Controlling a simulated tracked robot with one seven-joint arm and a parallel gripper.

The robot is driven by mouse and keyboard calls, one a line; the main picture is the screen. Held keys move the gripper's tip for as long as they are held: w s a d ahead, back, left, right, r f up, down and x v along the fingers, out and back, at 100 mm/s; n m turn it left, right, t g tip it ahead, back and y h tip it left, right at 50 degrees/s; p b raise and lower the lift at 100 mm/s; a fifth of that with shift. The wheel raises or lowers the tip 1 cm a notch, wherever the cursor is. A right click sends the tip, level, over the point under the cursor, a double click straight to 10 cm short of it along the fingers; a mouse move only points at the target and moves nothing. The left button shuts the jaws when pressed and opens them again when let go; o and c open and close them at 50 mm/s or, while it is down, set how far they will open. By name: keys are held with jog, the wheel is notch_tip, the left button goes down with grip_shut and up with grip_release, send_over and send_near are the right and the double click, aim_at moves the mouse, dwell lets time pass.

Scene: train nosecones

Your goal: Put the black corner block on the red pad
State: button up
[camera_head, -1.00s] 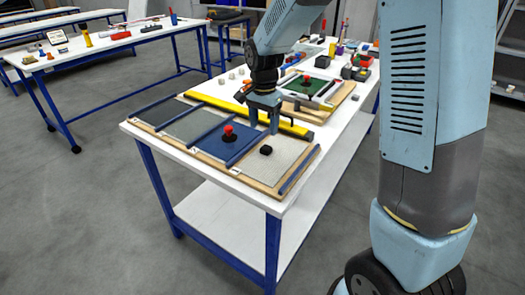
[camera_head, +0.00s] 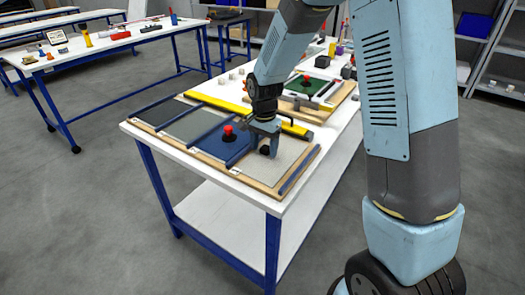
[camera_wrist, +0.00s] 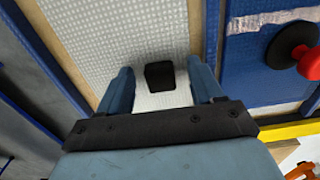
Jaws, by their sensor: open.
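The black corner block (camera_head: 265,150) sits on the light grey textured panel at the front right of the near table. In the wrist view the block (camera_wrist: 160,76) is small and dark, lying between my two blue fingers and apart from both. My gripper (camera_head: 264,148) is open and low over the panel, with its fingers on either side of the block. The fingers partly hide the block in the head view. I cannot make out a red pad in either current view.
A red knob (camera_head: 228,131) on a black base stands on the blue panel (camera_head: 208,146) beside the grey one. Blue strips (camera_head: 299,170) divide and edge the panels. A yellow bar (camera_head: 215,103) runs behind them. A green panel (camera_head: 318,85) with another red knob lies farther back.

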jog(key=c, duration=1.2)
